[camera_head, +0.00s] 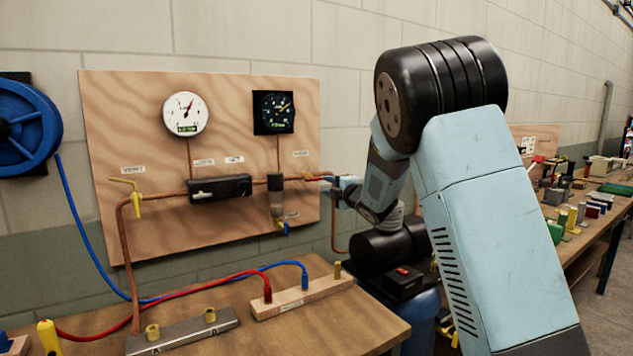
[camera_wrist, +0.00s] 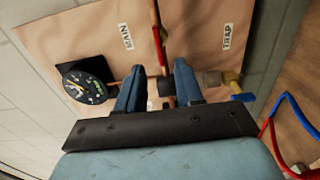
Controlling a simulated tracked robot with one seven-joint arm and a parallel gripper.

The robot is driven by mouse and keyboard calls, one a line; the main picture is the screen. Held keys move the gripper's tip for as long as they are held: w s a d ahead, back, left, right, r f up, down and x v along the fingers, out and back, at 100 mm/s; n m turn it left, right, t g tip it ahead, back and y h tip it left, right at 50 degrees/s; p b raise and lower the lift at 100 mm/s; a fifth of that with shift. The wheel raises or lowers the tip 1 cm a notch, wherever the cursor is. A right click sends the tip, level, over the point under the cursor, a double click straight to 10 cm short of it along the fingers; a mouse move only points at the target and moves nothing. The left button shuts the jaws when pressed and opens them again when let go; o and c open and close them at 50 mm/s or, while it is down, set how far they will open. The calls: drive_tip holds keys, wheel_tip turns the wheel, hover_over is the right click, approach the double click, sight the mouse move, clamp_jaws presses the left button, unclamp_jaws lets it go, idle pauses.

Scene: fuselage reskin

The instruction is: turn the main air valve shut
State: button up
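The main air valve shows as a red lever (camera_head: 318,178) on the copper pipe at the board's right side. In the wrist view the red lever (camera_wrist: 159,50) lies along the pipe near the MAIN label. My gripper (camera_head: 337,190) is close to the lever at its right in the head view, partly hidden by my arm. In the wrist view my gripper (camera_wrist: 159,68) is open, its two dark blue fingers apart, with the lever's near end appearing between the tips. I cannot tell whether they touch it.
A dark gauge (camera_head: 274,112) and a white gauge (camera_head: 186,115) hang on the plywood board (camera_head: 230,90). A filter (camera_head: 276,196) with a yellow and blue drain sits left of the valve. The bench (camera_head: 330,325) below carries red and blue hoses.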

sight(316, 180)
drive_tip(key=x, duration=1)
